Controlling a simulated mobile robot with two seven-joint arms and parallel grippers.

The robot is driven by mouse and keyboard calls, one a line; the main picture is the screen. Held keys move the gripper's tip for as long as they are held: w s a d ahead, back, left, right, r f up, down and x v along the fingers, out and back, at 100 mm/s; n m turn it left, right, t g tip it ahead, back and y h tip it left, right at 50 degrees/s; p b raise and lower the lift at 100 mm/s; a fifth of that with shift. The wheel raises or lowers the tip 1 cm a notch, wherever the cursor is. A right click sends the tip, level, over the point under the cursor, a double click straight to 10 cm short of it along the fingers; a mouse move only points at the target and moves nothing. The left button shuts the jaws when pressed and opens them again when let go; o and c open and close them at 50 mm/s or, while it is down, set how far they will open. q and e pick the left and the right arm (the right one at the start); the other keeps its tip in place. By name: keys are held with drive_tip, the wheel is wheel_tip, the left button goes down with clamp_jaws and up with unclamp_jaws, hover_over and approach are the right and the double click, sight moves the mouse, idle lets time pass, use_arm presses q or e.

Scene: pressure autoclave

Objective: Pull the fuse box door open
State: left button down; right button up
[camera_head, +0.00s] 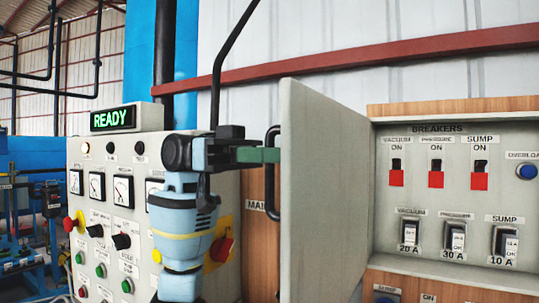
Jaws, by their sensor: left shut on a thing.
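The fuse box door (322,190) is a pale grey panel swung well open, seen at a steep angle in the head view. Its black bar handle (272,212) is on the door's left face. My left gripper (268,155) is shut on the handle near its upper end. My right gripper does not show.
A grey control panel (85,160) with gauges, knobs, buttons and a green READY display (113,119) stands at left, partly behind my left arm. A red rail (400,52) crosses the wall above. Blue machinery stands at far left.

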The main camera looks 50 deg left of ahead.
use_arm(q)
drive_tip(key=shift+a, duration=0.15)
idle(0.3)
drive_tip(key=c, duration=1.8)
unclamp_jaws()
